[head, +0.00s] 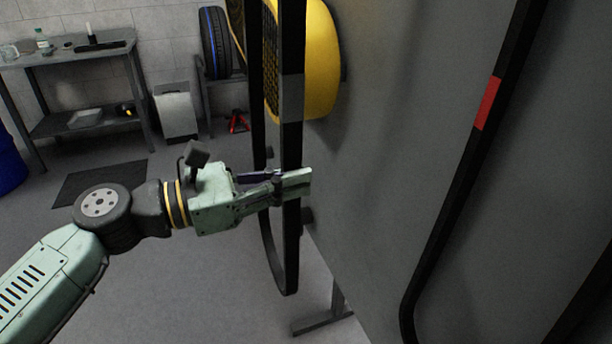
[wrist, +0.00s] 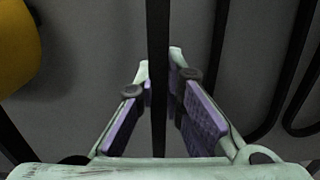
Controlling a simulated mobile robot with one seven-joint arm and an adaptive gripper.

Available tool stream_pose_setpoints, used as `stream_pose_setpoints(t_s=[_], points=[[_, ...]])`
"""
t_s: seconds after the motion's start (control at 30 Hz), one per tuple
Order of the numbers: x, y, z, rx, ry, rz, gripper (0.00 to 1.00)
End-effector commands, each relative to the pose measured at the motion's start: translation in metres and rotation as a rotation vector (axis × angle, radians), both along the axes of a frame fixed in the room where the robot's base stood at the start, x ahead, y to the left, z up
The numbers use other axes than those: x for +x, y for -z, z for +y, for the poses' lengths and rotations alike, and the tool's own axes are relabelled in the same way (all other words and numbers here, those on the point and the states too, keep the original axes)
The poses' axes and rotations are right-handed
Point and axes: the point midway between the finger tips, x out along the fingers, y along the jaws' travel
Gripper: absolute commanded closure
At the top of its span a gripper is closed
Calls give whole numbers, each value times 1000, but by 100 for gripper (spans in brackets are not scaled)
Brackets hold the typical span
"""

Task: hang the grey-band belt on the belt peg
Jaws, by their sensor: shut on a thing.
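The grey-band belt (head: 291,98) is a long black loop with a grey patch on its near strand. It hangs upright beside the grey panel, its top cut off by the frame in the head view. My gripper (head: 288,180) is shut on the near strand, below the grey band. In the wrist view the strand (wrist: 158,110) runs between the two fingers of my gripper (wrist: 160,68). A small dark stub (head: 307,215) shows on the panel's edge behind the belt; I cannot tell whether it is the belt peg.
A yellow housing with dark mesh (head: 318,65) sits on the panel (head: 390,130), close behind the belt. A red-band belt (head: 487,104) runs along the panel at right. A workbench (head: 75,55), a tyre (head: 214,42) and a grey box (head: 175,110) stand at the back left.

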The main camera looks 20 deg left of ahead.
Motion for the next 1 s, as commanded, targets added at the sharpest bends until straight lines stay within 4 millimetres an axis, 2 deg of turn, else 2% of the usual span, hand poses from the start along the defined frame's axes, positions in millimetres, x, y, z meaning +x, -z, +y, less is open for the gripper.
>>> stream_pose_setpoints(t_s=[0.27, 1.0], points=[[7, -2, -11, 1, 2, -3, 100], [43, -1, -59, 1, 1, -2, 100]])
